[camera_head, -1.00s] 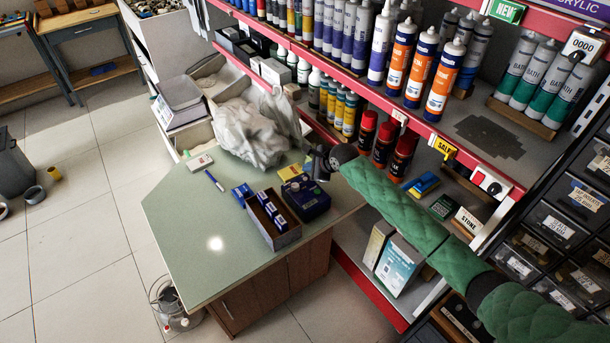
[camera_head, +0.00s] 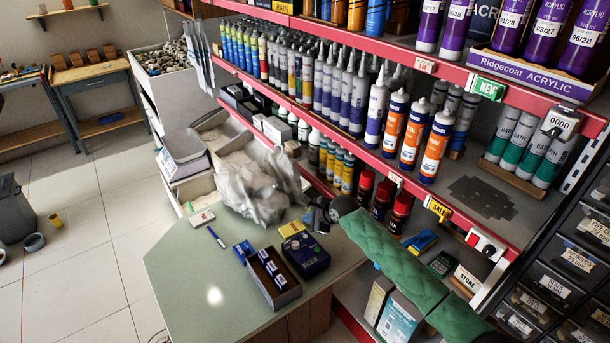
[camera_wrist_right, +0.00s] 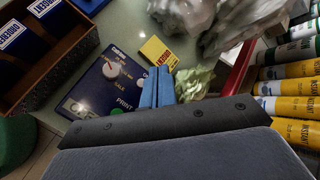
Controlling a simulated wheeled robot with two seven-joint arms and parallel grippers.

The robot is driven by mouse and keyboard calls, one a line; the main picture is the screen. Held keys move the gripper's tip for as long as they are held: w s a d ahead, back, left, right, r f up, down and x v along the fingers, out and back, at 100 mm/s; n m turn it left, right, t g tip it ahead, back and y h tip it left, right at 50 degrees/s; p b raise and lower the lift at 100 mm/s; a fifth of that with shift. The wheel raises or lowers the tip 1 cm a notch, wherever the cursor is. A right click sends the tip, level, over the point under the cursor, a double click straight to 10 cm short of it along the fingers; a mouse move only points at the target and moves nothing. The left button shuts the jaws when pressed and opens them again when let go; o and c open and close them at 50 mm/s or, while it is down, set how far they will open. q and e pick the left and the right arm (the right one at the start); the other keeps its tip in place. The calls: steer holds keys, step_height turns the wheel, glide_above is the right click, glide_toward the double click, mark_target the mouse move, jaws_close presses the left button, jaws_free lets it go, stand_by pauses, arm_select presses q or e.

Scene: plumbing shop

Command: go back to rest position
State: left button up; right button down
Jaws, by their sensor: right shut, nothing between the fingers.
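My right gripper (camera_head: 314,220) is over the far right part of the green counter (camera_head: 180,262), close to a dark blue box-like device (camera_head: 306,256). In the right wrist view its two blue fingers (camera_wrist_right: 157,88) are together, with nothing between them. They point over the counter near the device (camera_wrist_right: 106,84) and a yellow pad (camera_wrist_right: 157,53). My green-sleeved right arm (camera_head: 395,258) comes in from the lower right, in front of the shelves. My left gripper is not in view.
A box of blue packs (camera_head: 287,295) and a crumpled clear plastic bag (camera_head: 250,190) lie on the counter. Red-edged shelves (camera_head: 450,210) with tubes and cans stand close to my right arm. Drawers (camera_head: 572,260) are at the right. Tiled floor (camera_head: 85,270) is open at the left.

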steer(key=shift+s, duration=0.1)
